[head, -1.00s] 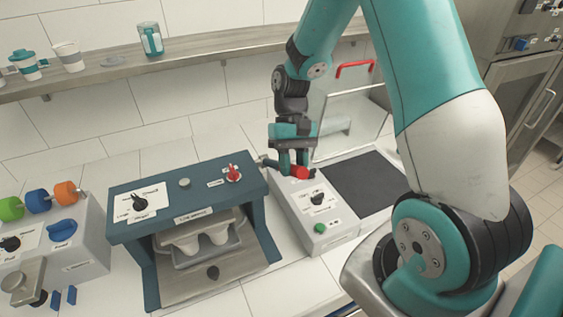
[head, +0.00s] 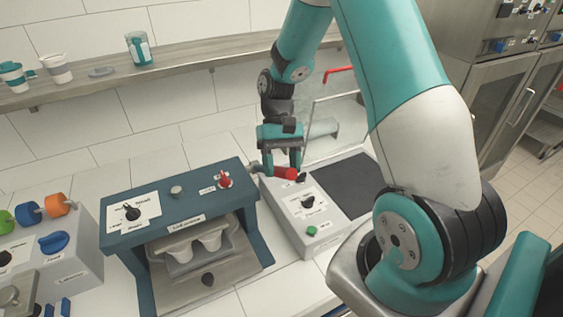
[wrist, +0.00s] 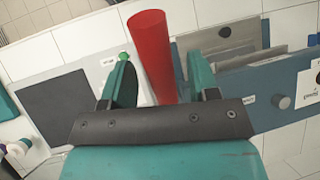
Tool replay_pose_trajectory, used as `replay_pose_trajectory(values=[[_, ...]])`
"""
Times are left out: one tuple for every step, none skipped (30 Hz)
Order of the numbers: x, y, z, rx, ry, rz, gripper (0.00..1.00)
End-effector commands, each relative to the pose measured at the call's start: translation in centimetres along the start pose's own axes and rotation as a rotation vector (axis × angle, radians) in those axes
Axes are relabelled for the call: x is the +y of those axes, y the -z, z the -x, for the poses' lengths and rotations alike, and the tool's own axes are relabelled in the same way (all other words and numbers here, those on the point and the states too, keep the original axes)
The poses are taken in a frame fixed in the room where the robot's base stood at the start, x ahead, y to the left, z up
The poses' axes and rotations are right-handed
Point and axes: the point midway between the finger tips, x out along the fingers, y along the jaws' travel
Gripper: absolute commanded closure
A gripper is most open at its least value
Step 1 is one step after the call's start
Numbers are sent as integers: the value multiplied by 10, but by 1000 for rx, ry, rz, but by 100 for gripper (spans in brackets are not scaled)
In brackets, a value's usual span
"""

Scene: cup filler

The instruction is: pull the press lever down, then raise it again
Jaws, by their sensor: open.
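The press lever has a red cylindrical grip (head: 285,173) at the back of the grey machine with the dark flat pad. Its arm runs left from the grip in the head view. My gripper (head: 281,168) points down at the lever, with its fingers apart. In the wrist view the red grip (wrist: 152,55) lies between the lines of the two fingers of my gripper (wrist: 158,75). I cannot tell whether either finger touches it. The gripper hides part of the lever.
A blue press frame (head: 180,205) with white cups in a tray stands just left of the lever machine. A clear guard (head: 335,120) with a red handle (head: 339,71) stands behind the pad.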

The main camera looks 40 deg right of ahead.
Motion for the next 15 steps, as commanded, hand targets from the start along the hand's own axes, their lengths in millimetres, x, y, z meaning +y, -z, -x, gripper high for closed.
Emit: replay_pose_trajectory(values=[[0,0,1,0,0,0,45],[0,1,2,1,0,0,45],[-1,2,5,3,0,1,45],[-1,2,8,4,0,1,45],[0,2,11,4,0,1,45],[0,3,17,6,0,2,45],[0,3,23,7,-1,1,45],[0,3,29,7,0,2,45],[0,4,38,7,0,1,45],[0,4,45,8,-1,3,45],[0,3,52,7,-1,1,45],[0,3,62,6,1,1,45],[0,2,69,6,0,1,45],[0,2,76,7,-2,2,45],[0,1,86,4,1,1,45]])
